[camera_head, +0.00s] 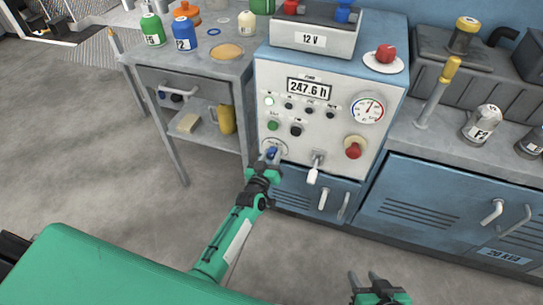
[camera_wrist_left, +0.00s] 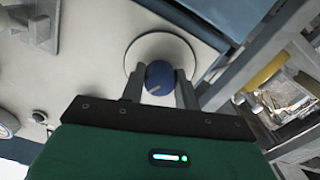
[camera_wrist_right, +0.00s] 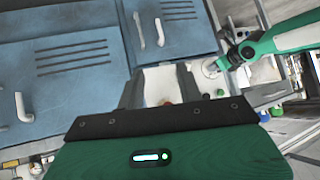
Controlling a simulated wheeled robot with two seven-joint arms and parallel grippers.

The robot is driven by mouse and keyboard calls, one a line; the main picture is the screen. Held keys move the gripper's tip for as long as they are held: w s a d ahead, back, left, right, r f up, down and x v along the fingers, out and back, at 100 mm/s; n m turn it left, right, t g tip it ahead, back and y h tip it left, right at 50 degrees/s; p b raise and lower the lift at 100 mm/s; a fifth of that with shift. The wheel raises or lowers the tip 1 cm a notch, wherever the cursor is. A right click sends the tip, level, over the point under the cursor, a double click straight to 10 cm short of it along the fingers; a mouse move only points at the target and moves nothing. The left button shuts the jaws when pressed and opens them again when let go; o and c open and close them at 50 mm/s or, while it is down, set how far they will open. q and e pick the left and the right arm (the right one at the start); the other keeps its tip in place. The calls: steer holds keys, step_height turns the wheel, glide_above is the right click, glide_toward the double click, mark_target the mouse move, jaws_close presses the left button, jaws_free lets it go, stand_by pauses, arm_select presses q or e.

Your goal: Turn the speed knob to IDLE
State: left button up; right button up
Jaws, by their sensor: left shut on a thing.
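The speed knob is a small blue knob (camera_wrist_left: 160,75) on a pale round plate (camera_wrist_left: 150,45) in the left wrist view. It sits at the lower left of the control panel (camera_head: 265,100) in the head view. My left gripper (camera_head: 270,156) is shut on the knob, with one finger on each side of it. A small light pointer mark shows on the knob in the left wrist view. The lettering round the plate is too small or hidden to read. My right gripper (camera_head: 364,277) is open and empty, low in front of the blue cabinet.
A white-handled lever (camera_head: 314,170) and a red knob (camera_head: 353,149) are right of the speed knob. Small buttons, a display (camera_head: 309,88) and a gauge (camera_head: 368,109) are above. A side table (camera_head: 205,65) with bottles stands left. The floor in front is clear.

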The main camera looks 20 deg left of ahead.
arm_select(q)
steer(key=n, duration=0.2)
steer(key=shift+n, duration=0.4)
steer(key=n, duration=0.2)
steer(key=shift+n, duration=0.3)
steer(key=n, duration=0.2)
steer(key=shift+n, duration=2)
arm_select(e)
steer(key=shift+w+a+f, duration=0.15)
steer(key=shift+a+f, duration=0.05)
steer(key=shift+a, duration=0.05)
steer(key=shift+t, duration=0.3)
steer(key=shift+a+r, duration=0.1)
steer(key=shift+r, duration=0.1)
arm_select(q)
steer(key=o, duration=1)
steer(key=shift+c, duration=0.2)
